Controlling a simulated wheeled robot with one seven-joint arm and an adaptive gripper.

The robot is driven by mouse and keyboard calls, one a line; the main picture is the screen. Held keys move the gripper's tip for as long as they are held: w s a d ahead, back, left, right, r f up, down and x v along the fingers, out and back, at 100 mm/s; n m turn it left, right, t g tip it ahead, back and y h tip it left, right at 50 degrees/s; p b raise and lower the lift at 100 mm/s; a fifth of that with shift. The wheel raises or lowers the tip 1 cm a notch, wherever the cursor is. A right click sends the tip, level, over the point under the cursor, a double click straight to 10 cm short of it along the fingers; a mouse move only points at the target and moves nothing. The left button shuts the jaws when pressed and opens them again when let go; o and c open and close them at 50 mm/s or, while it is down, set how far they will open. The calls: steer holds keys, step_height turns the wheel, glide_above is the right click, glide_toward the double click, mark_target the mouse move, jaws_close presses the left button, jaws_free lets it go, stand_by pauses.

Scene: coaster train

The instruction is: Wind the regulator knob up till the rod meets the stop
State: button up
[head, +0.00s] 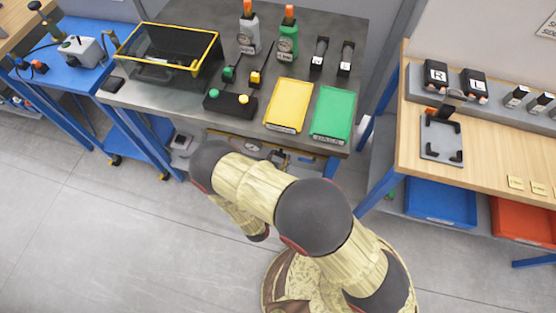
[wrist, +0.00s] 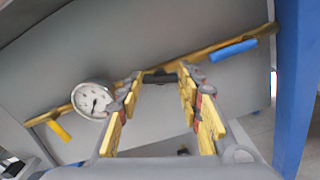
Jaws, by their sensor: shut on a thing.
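In the wrist view, the two yellow-padded fingers of my gripper (wrist: 160,79) reach toward a brass pipe (wrist: 205,47) on a grey panel. The fingers are shut on a small dark part at the pipe, which I take for the regulator knob (wrist: 160,76); little of it shows between the fingertips. A round white dial gauge (wrist: 91,98) is just left of the fingers, with a dark needle. I cannot make out the rod or the stop. In the head view, my arm hides the gripper and the knob under the bench's front edge.
A yellow lever (wrist: 60,130) and a blue lever (wrist: 233,50) sit along the pipe, left and right of my gripper. A blue bench leg (wrist: 294,90) stands at right. In the head view, the grey bench (head: 185,98) holds bottles and trays above; open floor lies left.

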steer(key=m, duration=0.4)
steer(key=shift+m+b, duration=0.3)
steer(key=shift+b, duration=0.05)
stand_by(0.4)
steer(key=o, duration=1.2)
steer(key=shift+c, duration=0.2)
steer(key=shift+s, duration=0.15)
steer(key=v, duration=1.1)
steer(key=shift+s, duration=0.35)
steer(key=shift+a, duration=0.1)
